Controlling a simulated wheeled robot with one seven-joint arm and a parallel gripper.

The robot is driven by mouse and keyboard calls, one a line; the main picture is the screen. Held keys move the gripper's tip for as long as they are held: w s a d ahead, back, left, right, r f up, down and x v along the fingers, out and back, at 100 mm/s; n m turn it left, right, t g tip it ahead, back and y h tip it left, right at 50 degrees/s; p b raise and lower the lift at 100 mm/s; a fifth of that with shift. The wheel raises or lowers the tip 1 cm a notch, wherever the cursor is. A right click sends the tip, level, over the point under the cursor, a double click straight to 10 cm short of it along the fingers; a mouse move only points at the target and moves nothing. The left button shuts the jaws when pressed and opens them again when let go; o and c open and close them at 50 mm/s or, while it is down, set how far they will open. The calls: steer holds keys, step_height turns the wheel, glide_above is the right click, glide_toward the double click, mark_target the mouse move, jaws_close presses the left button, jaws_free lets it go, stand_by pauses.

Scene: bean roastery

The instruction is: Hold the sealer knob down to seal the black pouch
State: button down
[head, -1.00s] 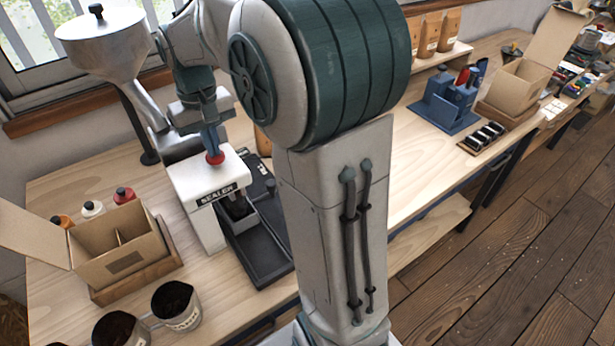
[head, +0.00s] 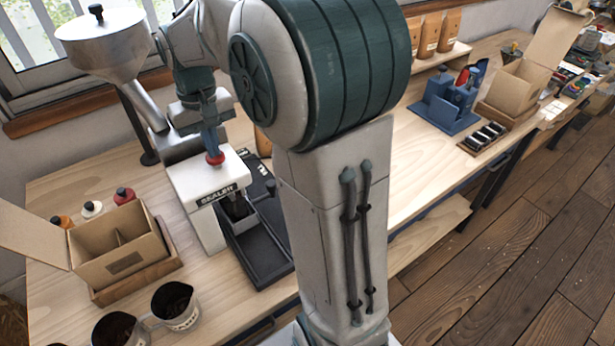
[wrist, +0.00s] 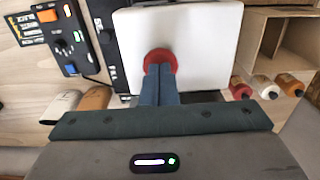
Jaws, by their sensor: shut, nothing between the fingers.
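The white sealer (head: 185,185) stands on the bench with its label facing me. Its red knob (head: 215,158) is on top, and the knob also shows in the wrist view (wrist: 160,54). My gripper (head: 213,150) points down with its blue fingers together and empty. The fingertips meet the knob from above and appear to touch it; the fingers also show in the wrist view (wrist: 158,72). The black pouch (head: 239,209) stands upright under the front of the sealer head, its top hidden by the head. How far the knob is pressed is hard to tell.
A black tray (head: 262,262) lies beside the sealer. A metal hopper (head: 105,45) stands behind. An open cardboard box (head: 120,262), bottles and metal cups (head: 176,306) are at the left.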

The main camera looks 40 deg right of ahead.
stand_by(0.3)
step_height(320, 180, up, 6)
steer(key=p, duration=0.5)
stand_by(0.8)
steer(key=s+f+t+b, duration=0.1)
steer(key=s+f+t, duration=0.2)
steer(key=s, duration=1.6)
steer(key=shift+t, duration=0.4)
